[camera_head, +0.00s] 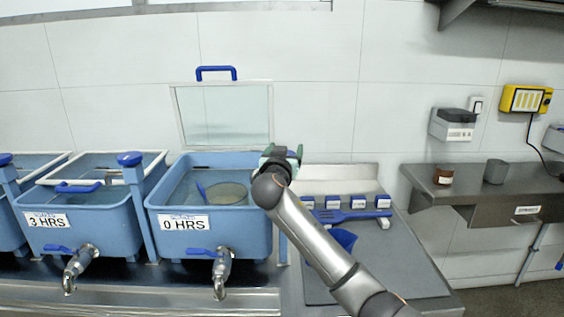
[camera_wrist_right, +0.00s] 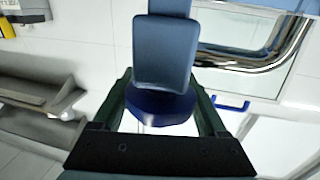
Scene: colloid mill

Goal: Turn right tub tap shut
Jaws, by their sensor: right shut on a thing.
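The right tub (camera_head: 160,222) is blue, labelled "0 HRS", and holds liquid. Its metal tap (camera_head: 222,268) sticks out of the front, with a blue lever (camera_head: 202,252) pointing left. My right gripper (camera_head: 281,152) is at the tub's right rear corner, above a blue post (camera_head: 281,240), away from the front tap. In the right wrist view its dark green fingers (camera_wrist_right: 162,108) are on either side of a dark blue round knob (camera_wrist_right: 160,106), shut on it. A lighter blue post (camera_wrist_right: 165,50) extends from the knob. In the head view the knob is hidden by the gripper.
The left tub (camera_head: 100,235), labelled "3 HRS", has its own tap (camera_head: 80,265). Another blue knob (camera_head: 130,158) tops the post between the tubs. A wall shelf (camera_head: 470,195) is further right.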

